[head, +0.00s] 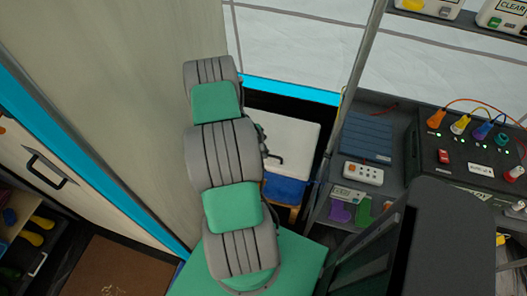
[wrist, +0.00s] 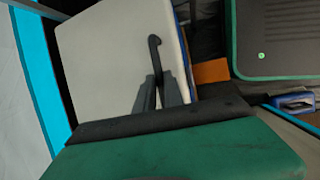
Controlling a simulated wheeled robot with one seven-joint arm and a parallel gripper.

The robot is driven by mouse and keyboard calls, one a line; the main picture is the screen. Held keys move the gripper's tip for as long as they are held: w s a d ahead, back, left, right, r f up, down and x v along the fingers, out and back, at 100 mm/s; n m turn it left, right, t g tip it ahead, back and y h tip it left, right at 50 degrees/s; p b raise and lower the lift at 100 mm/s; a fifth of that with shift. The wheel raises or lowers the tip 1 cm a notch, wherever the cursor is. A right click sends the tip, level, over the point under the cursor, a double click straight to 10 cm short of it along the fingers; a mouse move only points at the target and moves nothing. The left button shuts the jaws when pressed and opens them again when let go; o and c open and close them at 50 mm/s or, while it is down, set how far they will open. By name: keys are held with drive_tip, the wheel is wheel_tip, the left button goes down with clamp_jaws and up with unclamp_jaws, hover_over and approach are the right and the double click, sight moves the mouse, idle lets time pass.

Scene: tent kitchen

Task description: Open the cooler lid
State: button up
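The cooler has a pale lid (head: 292,135) over a blue body (head: 287,190) and stands at the back, beyond my arm. Its lid looks shut; the pale surface fills the middle left of the wrist view (wrist: 105,60). A thin black hooked handle (wrist: 154,48) lies on the lid near its right edge. My gripper (wrist: 157,82) is at this handle, with its grey fingers close together on either side of the lower part. Whether they clamp it cannot be seen. In the head view my arm largely hides the gripper.
A dark shelf unit (head: 332,205) with a power strip (head: 363,174) and a control box with coloured plugs (head: 470,150) stands to the right of the cooler. A blue-edged tent wall (head: 290,89) is close behind. A drawer with a black handle (head: 45,170) is at left.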

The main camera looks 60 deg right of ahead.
clamp_jaws()
idle(1.0)
